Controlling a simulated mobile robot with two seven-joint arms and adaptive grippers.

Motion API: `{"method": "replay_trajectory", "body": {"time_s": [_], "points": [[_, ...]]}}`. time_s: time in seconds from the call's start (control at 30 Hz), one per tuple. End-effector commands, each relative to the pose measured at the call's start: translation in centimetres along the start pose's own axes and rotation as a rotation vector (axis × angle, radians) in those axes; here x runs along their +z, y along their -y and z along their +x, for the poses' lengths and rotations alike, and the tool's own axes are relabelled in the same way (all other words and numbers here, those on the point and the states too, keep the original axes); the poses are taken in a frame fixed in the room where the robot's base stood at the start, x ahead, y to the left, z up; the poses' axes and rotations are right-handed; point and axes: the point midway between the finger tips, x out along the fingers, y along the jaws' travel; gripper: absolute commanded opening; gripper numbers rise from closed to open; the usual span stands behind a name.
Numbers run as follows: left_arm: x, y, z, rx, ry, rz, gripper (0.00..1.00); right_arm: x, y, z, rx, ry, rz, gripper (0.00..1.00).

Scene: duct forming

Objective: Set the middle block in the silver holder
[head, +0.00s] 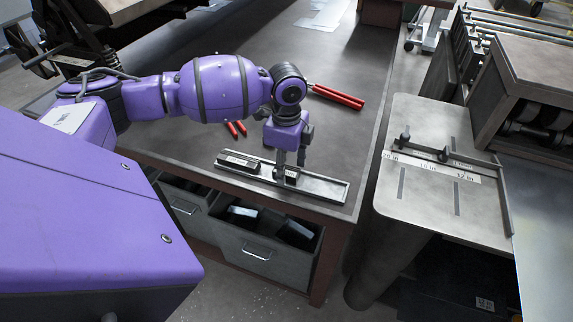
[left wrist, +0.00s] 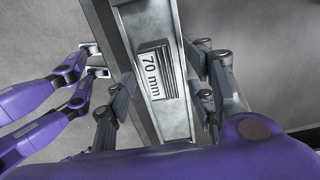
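The silver holder (head: 322,188) is a long channel lying near the front edge of the bench. My left gripper (head: 286,176) points down over its middle. In the left wrist view, a grey block marked 70 mm (left wrist: 154,73) stands in the channel (left wrist: 133,29) of the holder. The left gripper's fingers (left wrist: 161,92) straddle it, with a gap visible on each side, so the gripper looks open. Whether the block is fully seated cannot be told. A dark block (head: 240,163) sits at the holder's left end.
Red-handled tools (head: 337,96) lie behind the holder, and short red handles (head: 236,128) lie beside my arm. Open grey drawers (head: 262,250) hang below the bench. A separate metal table with a ruled fence (head: 440,153) stands to the right, across a gap.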

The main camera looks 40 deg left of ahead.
Motion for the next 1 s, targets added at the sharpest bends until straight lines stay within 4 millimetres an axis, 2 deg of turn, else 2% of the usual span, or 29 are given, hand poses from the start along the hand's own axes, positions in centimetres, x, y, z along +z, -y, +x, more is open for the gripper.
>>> {"method": "replay_trajectory", "body": {"time_s": [0.2, 0.33, 0.8, 1.0], "points": [[0.0, -0.1, 0.0, 0.002, 0.001, 0.000, 0.50, -0.1, 0.1, 0.1, -0.002, -0.002, 0.001, 0.00], [0.0, 0.0, -1.0, -0.001, 0.000, -0.001, 0.50, -0.1, 0.1, 0.1, -0.002, -0.002, 0.002, 0.00], [0.0, 0.1, -10.2, -0.003, 0.000, 0.000, 0.50, 0.0, 0.1, 0.0, 0.000, -0.001, 0.003, 0.00], [0.0, 0.0, -11.8, 0.000, 0.000, 0.000, 0.50, 0.0, 0.1, 0.0, 0.000, -0.001, 0.003, 0.00]]}}
